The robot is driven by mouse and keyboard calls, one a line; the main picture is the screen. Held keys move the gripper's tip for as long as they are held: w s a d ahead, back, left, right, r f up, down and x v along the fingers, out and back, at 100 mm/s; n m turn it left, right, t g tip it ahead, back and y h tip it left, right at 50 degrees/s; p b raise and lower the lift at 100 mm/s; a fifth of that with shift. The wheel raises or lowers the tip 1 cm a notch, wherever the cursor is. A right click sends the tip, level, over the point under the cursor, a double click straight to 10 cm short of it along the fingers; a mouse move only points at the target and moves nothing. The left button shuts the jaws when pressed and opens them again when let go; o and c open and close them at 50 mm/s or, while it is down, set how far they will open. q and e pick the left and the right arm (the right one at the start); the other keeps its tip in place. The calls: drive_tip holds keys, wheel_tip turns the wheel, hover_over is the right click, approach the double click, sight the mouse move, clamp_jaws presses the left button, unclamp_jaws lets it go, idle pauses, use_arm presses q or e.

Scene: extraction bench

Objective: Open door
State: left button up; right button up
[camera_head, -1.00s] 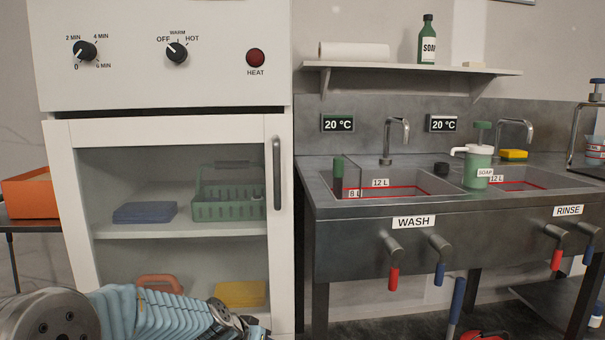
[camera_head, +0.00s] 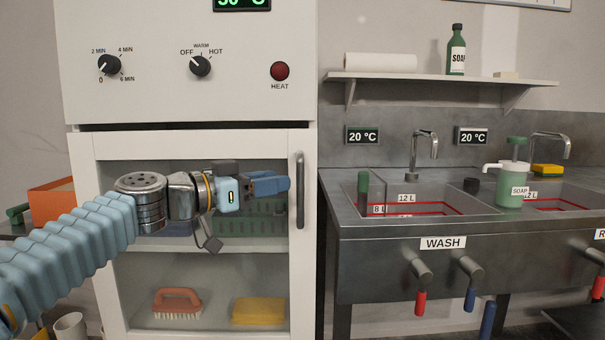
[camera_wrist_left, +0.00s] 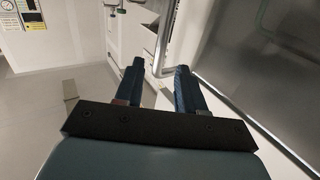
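The cabinet door (camera_head: 304,260) has a white frame and a glass pane, and it is shut. Its vertical grey metal handle (camera_head: 300,190) is on the right side of the frame. My left gripper (camera_head: 286,184) is in front of the door, with its blue fingers pointing right, just left of the handle in the picture. In the left wrist view the fingers (camera_wrist_left: 158,82) are apart with nothing held between them. The handle (camera_wrist_left: 166,38) shows there just beyond the fingertips; I cannot tell whether they touch. My right gripper is not in view.
Behind the glass are a green rack (camera_head: 250,222), an orange brush (camera_head: 177,303) and a yellow sponge (camera_head: 258,311). The control panel (camera_head: 190,95) is above the door. A steel sink bench (camera_head: 380,275) stands to the right. An orange box (camera_head: 50,200) is at the left.

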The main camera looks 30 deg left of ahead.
use_arm(q)
drive_tip(key=p+x, duration=0.1)
drive_tip(key=x, duration=0.6)
drive_tip(key=shift+c, duration=0.3)
clamp_jaws()
